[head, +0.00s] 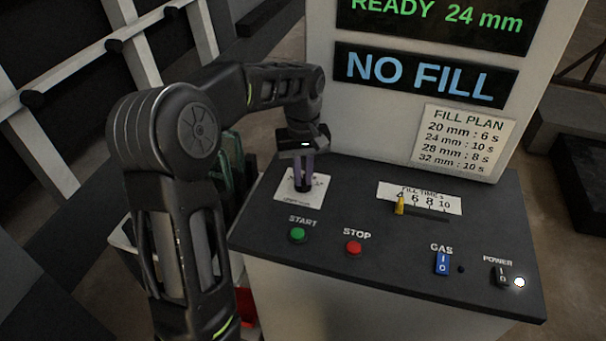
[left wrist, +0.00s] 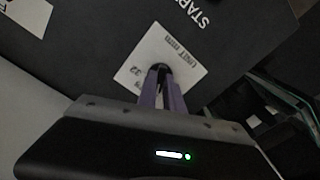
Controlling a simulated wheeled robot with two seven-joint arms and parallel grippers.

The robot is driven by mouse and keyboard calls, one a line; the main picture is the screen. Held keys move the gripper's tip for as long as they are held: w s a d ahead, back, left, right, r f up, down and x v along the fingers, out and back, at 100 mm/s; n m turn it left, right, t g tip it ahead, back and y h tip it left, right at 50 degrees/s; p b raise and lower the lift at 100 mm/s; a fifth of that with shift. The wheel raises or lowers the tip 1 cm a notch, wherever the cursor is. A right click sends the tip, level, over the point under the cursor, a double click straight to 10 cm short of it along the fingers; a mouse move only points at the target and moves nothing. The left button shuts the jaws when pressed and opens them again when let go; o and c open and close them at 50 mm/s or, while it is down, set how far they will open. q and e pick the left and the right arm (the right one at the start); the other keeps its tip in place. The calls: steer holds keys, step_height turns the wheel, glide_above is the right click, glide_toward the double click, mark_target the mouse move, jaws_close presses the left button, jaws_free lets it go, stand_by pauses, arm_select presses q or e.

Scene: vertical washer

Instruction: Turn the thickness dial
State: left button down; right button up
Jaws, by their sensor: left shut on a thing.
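The thickness dial (head: 303,187) is a small dark knob on a white scale plate (head: 318,190) at the left of the black console top. My left gripper (head: 303,181) points down from above and its purple fingers are shut on the dial. In the left wrist view the fingers (left wrist: 161,78) meet at the dark knob in the middle of the white plate (left wrist: 188,62). The fingers hide most of the dial, and its pointer cannot be made out. The upper display (head: 440,16) reads READY 24 mm. My right gripper is not in view.
The console also has a green START button (head: 298,235), a red STOP button (head: 353,248), a yellow fill-time slider (head: 400,206), a blue GAS switch (head: 442,263) and a POWER switch (head: 501,276). A NO FILL display (head: 424,75) and FILL PLAN sheet (head: 462,140) are on the upright panel.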

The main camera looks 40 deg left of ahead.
mark_target(303, 179)
arm_select(q)
steer(key=c, duration=1.4)
jaws_free()
steer(key=shift+c, duration=0.2)
steer(key=shift+r+b, duration=0.4)
steer(key=shift+r, duration=3.55)
